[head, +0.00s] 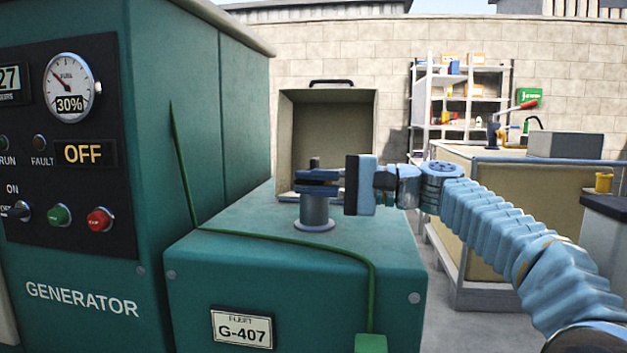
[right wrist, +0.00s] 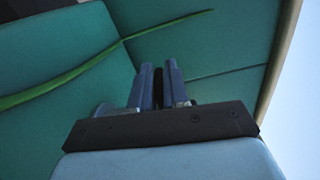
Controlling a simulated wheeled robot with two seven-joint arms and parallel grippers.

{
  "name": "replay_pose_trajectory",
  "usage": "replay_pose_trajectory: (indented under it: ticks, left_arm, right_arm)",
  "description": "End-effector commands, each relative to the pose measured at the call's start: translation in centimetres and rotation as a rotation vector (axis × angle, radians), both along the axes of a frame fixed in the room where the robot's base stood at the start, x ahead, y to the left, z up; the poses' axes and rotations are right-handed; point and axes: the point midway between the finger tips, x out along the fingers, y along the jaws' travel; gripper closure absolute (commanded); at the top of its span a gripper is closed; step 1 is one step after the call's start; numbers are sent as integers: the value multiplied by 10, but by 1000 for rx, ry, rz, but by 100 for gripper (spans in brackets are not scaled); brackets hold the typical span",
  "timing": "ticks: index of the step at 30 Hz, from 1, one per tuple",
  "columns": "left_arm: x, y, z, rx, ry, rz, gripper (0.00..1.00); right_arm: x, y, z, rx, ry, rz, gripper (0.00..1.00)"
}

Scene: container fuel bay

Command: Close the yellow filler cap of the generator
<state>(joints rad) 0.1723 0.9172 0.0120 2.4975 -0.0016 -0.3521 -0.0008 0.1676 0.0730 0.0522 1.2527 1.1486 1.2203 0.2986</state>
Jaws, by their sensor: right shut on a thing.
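The green generator (head: 225,110) stands at the left, with a lower green tank section (head: 225,255) in front. A grey filler neck (head: 314,213) rises from the top of this section. My right gripper (head: 318,180) reaches in from the right, level, just above the neck. Its fingers are shut on a small dark upright piece (head: 314,163). The piece also shows between the fingers in the right wrist view (right wrist: 158,88). I see no yellow on it, and the fingers hide much of the neck's top. My left gripper is not in view.
A green cable (head: 290,238) runs over the tank top and down its front. An open beige box (head: 327,130) stands behind the neck. A bench (head: 490,215) and shelves (head: 460,100) stand at the right, with a small yellow container (head: 603,183) on a counter.

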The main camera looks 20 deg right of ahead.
Motion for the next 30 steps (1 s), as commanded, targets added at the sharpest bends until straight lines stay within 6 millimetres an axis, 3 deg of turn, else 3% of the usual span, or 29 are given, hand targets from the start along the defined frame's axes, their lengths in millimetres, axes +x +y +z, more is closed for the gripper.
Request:
replay_pose_trajectory:
  ticks: [21,22,25,30]
  left_arm:
    - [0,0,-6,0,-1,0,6]
    - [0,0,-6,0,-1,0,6]
    - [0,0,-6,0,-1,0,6]
    - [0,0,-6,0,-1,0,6]
  right_arm:
    - [0,0,-12,-3,8,2,100]
    - [1,0,-12,-3,9,2,82]
    - [0,0,-11,-2,7,2,67]
    - [0,0,-10,-2,5,1,64]
